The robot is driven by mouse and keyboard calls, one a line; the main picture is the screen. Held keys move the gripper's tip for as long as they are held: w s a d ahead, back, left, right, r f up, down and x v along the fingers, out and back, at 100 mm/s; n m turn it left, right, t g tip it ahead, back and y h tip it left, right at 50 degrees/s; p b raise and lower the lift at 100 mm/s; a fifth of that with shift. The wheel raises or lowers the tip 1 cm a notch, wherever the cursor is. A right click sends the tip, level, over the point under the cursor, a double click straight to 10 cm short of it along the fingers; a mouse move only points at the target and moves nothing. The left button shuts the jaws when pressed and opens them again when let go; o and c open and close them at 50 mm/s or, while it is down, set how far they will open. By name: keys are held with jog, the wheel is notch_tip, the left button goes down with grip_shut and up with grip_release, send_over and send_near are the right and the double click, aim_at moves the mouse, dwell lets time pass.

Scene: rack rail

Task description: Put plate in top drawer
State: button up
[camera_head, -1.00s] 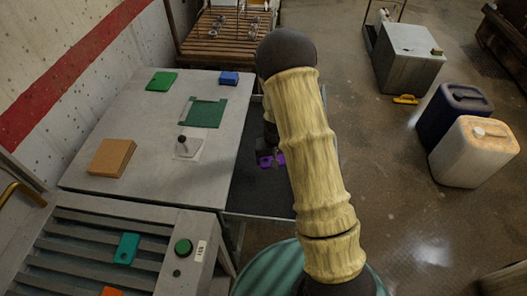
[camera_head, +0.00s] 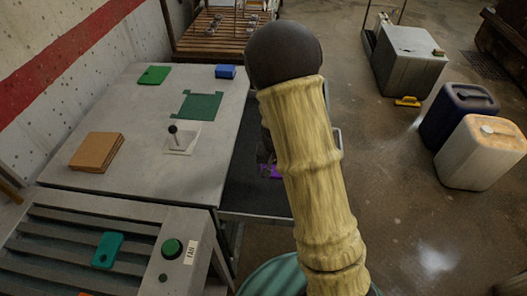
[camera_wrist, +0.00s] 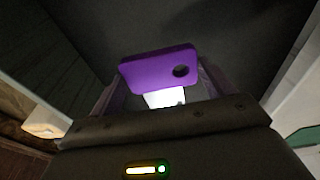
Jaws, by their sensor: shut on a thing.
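A purple plate (camera_wrist: 150,70) with a round hole near one end is held between the fingers of my gripper (camera_wrist: 160,88) in the wrist view. My gripper is shut on it. In the head view only a small purple part (camera_head: 270,171) shows beside my arm, which hides most of the gripper. The open drawer (camera_head: 255,197) is a dark-floored tray at the right side of the grey cabinet. The plate is over the drawer; I cannot tell whether it touches the floor.
The grey cabinet top (camera_head: 130,150) carries a brown block (camera_head: 97,152), green pieces (camera_head: 200,106), a blue block (camera_head: 226,71) and a small lever (camera_head: 174,138). A slatted unit (camera_head: 60,245) with a teal plate (camera_head: 108,250) stands in front. Jerrycans (camera_head: 480,155) stand at right.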

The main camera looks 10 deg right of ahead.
send_over(274, 190)
notch_tip(274, 190, down, 6)
jog(key=shift+s+f+b, duration=0.1)
jog(key=shift+s+b, duration=0.05)
jog(key=shift+b, duration=0.2)
jog(key=shift+f, duration=1.85)
jog(key=shift+f, duration=0.15)
jog(key=o, duration=1)
